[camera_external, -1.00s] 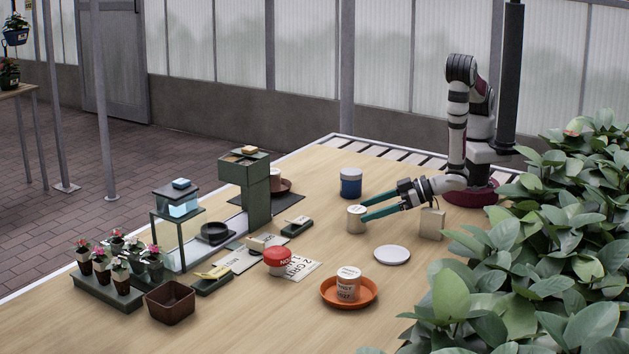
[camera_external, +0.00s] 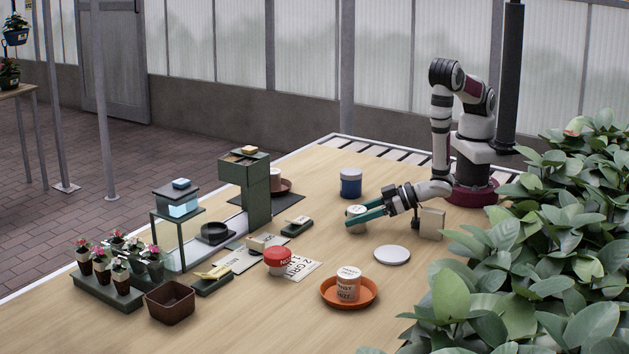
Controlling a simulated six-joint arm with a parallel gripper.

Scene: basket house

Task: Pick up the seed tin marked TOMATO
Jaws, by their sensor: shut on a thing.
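My gripper (camera_external: 364,215) has two long teal fingers and is shut on a small pale tin (camera_external: 356,224) near the middle of the table. The tin stands upright between the fingertips, which cover part of its side; its marking is too small to read. A similar pale tin with dark lettering (camera_external: 348,288) stands on an orange saucer (camera_external: 327,299) toward the front; I cannot read its word clearly. A blue tin with a pale lid (camera_external: 350,184) stands behind my gripper. A red-lidded tin (camera_external: 277,262) stands to the left, by a printed card.
A white disc (camera_external: 392,254) lies right of the held tin. A beige block (camera_external: 431,224) stands close to my arm. Leafy plants (camera_external: 520,270) crowd the right edge. A green stand (camera_external: 257,200), a brown pot (camera_external: 170,304) and potted flowers fill the left.

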